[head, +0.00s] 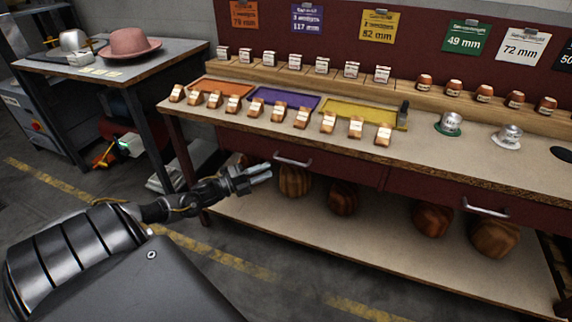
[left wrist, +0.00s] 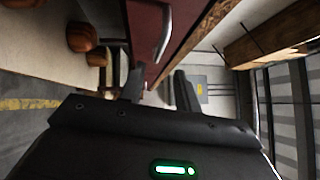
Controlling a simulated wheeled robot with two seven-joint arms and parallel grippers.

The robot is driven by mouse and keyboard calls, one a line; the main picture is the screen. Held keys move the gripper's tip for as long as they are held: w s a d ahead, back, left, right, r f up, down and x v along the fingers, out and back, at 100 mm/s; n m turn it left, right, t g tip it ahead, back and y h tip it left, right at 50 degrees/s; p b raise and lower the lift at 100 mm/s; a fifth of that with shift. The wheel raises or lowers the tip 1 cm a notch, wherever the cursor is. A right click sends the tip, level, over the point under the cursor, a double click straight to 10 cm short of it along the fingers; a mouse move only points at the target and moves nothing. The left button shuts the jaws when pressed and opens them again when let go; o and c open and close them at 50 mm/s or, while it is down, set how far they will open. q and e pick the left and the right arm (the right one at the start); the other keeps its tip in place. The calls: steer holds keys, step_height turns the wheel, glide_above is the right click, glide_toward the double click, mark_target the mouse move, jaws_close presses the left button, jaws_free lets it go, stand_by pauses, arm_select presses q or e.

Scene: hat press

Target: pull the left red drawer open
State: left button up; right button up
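The left red drawer (head: 345,168) is set under the near edge of the workbench and looks closed. Its pale metal handle (head: 292,161) is on its front. My left gripper (head: 268,171) is just left of and slightly below the handle, with nothing between its fingers. In the left wrist view the two dark fingers (left wrist: 160,88) are apart. The handle (left wrist: 163,38) shows there ahead of the gap, against the dark red drawer front (left wrist: 145,25), and I see no contact. My right gripper is out of view.
The workbench top (head: 420,160) carries several small labelled blocks and coloured trays. A right drawer handle (head: 485,209) is farther right. Wooden hat forms (head: 295,181) stand on the lower shelf (head: 370,240). A side table (head: 165,58) with a pink hat (head: 133,43) is at left.

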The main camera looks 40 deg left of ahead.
arm_select(q)
steer(key=x, duration=0.8)
steer(key=shift+w, duration=0.15)
jaws_close()
